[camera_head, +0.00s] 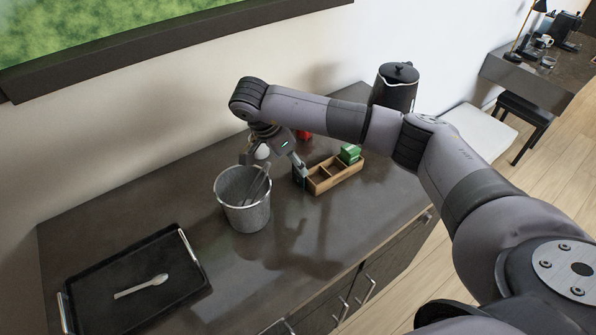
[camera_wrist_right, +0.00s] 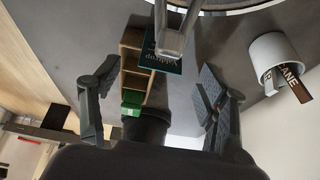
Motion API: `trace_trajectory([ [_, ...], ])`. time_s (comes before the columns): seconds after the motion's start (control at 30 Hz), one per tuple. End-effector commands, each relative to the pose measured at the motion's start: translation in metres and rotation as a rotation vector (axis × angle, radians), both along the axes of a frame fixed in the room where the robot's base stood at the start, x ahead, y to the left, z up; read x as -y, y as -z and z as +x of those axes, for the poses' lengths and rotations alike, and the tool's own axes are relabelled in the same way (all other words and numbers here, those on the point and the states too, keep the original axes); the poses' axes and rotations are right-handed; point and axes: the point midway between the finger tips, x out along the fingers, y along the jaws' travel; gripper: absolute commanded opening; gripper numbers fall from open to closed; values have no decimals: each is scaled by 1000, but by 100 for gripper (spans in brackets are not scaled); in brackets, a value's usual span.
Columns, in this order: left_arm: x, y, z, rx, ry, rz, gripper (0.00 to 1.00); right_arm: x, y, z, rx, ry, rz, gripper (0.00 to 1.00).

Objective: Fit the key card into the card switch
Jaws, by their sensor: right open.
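A dark card with a teal edge and pale lettering (camera_wrist_right: 160,58), apparently the key card, shows in the wrist view beside the wooden box, partly behind the metal tongs. In the head view only a small dark teal piece of it (camera_head: 299,182) shows at the box's left end. My right gripper (camera_head: 274,163) is open and empty above the counter, between the ice bucket and the box. In the wrist view its two fingers (camera_wrist_right: 158,72) are spread wide, with the card in the gap beyond them. I cannot make out a card switch. My left gripper is not in view.
The metal ice bucket (camera_head: 243,213) with tongs (camera_head: 259,186) stands close to the gripper. The wooden box (camera_head: 335,181) holds green packets (camera_head: 350,153). A white cup with sticks (camera_wrist_right: 278,58), a black kettle (camera_head: 395,88) and a black tray with a spoon (camera_head: 92,308) stand around.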

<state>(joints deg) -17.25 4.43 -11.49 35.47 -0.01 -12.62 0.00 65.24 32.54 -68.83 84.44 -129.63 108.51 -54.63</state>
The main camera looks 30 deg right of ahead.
Motion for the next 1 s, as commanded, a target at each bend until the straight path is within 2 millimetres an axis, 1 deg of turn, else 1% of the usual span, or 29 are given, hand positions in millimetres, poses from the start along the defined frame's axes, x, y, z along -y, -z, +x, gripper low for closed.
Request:
trace_trajectory([
  [0.03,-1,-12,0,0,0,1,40,6,2,1,-5,4,0,68],
  [0.1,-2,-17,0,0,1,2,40,12,11,3,-5,2,-1,68],
  [0.2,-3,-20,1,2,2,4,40,15,25,4,-2,2,0,68],
  [0.3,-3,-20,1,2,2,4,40,17,31,4,-1,0,1,68],
  [0.5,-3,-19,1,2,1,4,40,17,32,5,0,0,1,68],
  [0.57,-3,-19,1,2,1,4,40,17,32,5,0,0,1,65],
  [1.0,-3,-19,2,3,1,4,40,17,32,5,0,0,1,36],
])
